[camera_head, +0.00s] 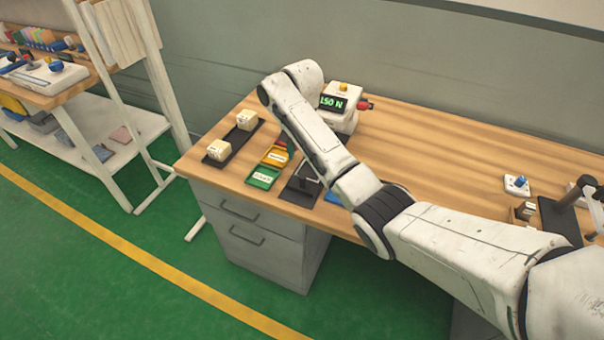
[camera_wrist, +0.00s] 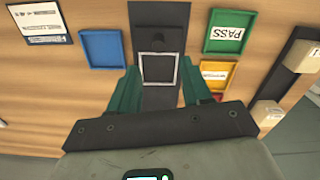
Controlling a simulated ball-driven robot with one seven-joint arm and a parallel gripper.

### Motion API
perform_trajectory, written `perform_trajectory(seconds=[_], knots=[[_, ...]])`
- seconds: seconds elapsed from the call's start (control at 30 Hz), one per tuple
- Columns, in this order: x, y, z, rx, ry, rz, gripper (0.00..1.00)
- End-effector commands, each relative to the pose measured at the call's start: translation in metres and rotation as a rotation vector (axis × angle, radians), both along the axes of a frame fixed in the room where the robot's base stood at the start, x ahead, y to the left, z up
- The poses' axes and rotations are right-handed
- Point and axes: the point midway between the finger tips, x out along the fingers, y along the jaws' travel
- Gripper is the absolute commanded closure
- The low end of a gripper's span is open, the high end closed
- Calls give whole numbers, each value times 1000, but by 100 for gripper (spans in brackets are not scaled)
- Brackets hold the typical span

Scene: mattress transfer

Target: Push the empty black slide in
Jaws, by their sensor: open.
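The black slide (camera_wrist: 158,12) lies flat on the bench in the wrist view, with a small dark knob and a pale-rimmed square nest (camera_wrist: 158,68) that looks empty. In the head view the slide (camera_head: 299,191) shows at the bench's front edge, partly hidden by my arm. My gripper (camera_wrist: 159,66) is open, its two green fingers on either side of the square nest and nothing held between them. Whether the fingers touch the slide cannot be told. In the head view my gripper is hidden behind my arm.
A blue tray (camera_wrist: 102,48) lies to one side of the slide; green (camera_wrist: 229,31), yellow (camera_wrist: 217,76) and red trays lie to the other. A black rail (camera_head: 237,138) carries two pale blocks. A white device (camera_head: 344,118) reading 150 N stands behind. The bench's right middle is clear.

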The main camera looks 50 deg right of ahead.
Motion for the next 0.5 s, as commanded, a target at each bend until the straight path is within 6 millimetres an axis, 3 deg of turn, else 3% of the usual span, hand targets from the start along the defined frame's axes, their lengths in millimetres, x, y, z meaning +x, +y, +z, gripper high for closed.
perform_trajectory(seconds=[0.17, 0.5], knots=[[0, -3, -14, -1, 6, -8, 52], [-1, -2, -74, -1, 6, -7, 52]])
